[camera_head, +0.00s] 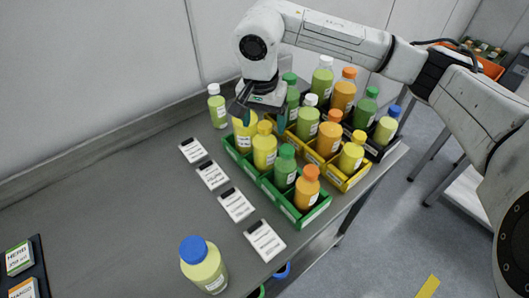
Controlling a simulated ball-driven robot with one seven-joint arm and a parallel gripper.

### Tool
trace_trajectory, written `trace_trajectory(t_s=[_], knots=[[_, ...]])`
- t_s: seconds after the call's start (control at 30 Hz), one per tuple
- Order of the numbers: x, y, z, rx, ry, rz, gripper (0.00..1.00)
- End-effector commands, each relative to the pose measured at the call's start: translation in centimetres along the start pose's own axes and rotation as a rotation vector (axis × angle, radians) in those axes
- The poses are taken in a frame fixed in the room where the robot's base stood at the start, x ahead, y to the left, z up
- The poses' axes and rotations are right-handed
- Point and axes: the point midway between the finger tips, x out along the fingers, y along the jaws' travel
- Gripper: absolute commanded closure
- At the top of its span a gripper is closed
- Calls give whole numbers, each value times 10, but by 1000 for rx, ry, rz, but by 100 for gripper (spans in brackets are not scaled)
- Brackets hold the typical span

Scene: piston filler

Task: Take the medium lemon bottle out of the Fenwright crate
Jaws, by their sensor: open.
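My gripper (260,114) points down, open, at the far end of a green crate (309,218). Its fingers are spread above a yellow bottle (244,136), whose cap is hidden by the gripper; I cannot tell whether they touch it. Beside it in the green crate stand a yellow bottle with a yellow cap (264,153), a green bottle (285,171) and an orange bottle (307,191). Crate names are too small to read, so I cannot tell which is the Fenwright crate or which bottle is the medium lemon one.
A yellow crate (357,179) and a dark crate (383,151) of bottles stand close behind. A white-capped bottle (217,108) stands left of my gripper. Label cards (236,206) line the table in front. A blue-capped bottle (204,268) stands near the front.

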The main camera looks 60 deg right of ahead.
Motion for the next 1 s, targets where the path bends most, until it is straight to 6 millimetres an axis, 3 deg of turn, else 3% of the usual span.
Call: trace_trajectory(t_s=[0.4, 0.73, 1.0], knots=[[44, 3, 5, 1, -3, -1, 20], [51, 3, 4, 0, 0, -1, 20], [51, 3, 4, 0, 0, -1, 46]])
